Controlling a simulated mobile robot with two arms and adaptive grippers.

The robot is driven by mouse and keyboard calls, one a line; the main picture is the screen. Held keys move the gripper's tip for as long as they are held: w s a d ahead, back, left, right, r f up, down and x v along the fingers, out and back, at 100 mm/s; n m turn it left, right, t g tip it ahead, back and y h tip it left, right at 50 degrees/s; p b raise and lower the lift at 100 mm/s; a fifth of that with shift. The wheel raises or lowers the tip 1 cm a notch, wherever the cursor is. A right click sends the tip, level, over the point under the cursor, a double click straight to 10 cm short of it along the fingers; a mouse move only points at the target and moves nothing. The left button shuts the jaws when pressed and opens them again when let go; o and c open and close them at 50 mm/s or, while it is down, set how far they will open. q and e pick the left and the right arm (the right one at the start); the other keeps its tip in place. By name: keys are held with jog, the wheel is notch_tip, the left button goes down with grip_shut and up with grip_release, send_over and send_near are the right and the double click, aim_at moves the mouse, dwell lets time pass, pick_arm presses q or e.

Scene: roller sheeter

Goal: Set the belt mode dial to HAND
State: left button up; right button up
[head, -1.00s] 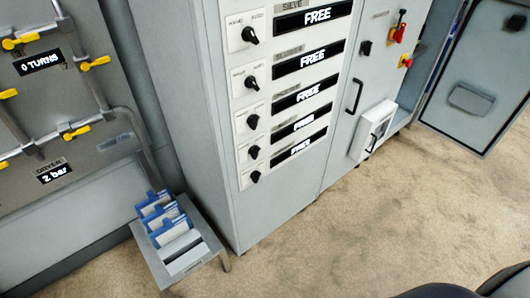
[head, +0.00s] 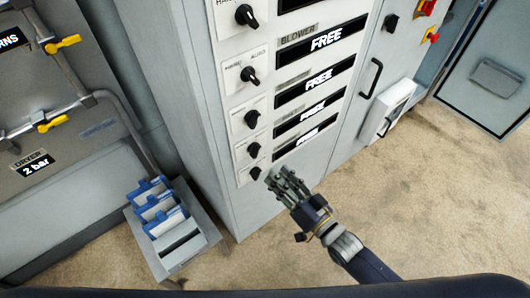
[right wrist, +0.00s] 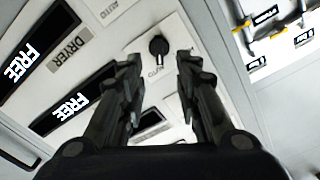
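The cabinet has a column of black rotary dials beside display strips reading FREE. The lowest dial (head: 255,173) is just left of my right gripper (head: 283,184) in the head view. The label for the belt is not readable, so I cannot tell which dial is the belt's. In the right wrist view, a black dial (right wrist: 158,46) on a white plate shows beyond the gap between my fingertips (right wrist: 157,68). The fingers are apart and empty. A white line shows on that dial; I cannot tell which setting it marks. My left gripper is not in view.
Other dials (head: 250,75) sit higher in the column. A door handle (head: 369,79) and a white box (head: 388,110) are on the cabinet to the right. A small stand with blue-and-white holders (head: 160,208) is on the floor at left. Carpet at right is clear.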

aim_at(257, 154)
jog(key=p+x, duration=0.1)
jog(key=x, duration=0.7)
jog(key=shift+w+a, duration=0.25)
jog(key=shift+w, duration=0.15)
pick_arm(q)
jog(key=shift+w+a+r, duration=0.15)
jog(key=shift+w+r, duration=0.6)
pick_arm(e)
jog(key=shift+w, duration=0.1)
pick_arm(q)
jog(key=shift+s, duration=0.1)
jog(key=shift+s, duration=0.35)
pick_arm(e)
grip_shut()
